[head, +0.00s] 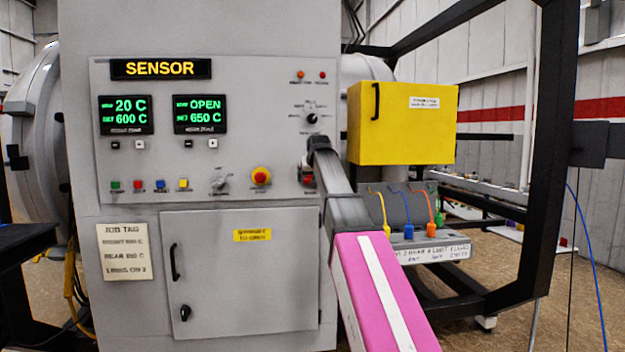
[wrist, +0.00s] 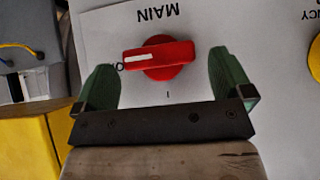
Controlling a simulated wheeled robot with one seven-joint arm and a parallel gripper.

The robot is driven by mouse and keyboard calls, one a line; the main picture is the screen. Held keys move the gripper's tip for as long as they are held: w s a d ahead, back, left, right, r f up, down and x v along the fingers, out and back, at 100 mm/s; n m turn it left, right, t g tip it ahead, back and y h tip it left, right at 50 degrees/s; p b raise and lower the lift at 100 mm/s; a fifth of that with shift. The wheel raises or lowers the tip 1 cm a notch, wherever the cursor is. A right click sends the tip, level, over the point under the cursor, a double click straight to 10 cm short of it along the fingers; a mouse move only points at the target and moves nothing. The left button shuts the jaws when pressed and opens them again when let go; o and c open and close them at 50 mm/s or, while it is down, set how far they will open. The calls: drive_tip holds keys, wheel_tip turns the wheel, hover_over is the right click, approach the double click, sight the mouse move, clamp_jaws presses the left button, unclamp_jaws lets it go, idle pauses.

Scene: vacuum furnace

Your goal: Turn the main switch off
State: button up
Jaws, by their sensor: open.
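The main switch (wrist: 165,60) is a red rotary knob on the white panel, under an upside-down "MAIN" label in the wrist view. Its bar lies nearly level there, with the white-marked end pointing left at a partly hidden mark that looks like "O". An "I" mark is below the knob. My gripper (wrist: 162,72) is open, one green finger on each side of the knob, with gaps showing; I cannot tell whether its tips reach knob depth. In the head view the red switch (head: 308,180) shows at the panel's lower right, partly hidden by my gripper (head: 316,148).
A yellow emergency knob (wrist: 314,60) is at the right edge of the wrist view; it shows red and yellow in the head view (head: 261,176). A yellow box (head: 405,125) and colored padlocks (head: 409,230) are right of my arm. A selector (head: 312,118) sits above.

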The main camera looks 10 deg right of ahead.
drive_tip(key=shift+w+f, duration=0.35)
drive_tip(key=c, duration=0.9)
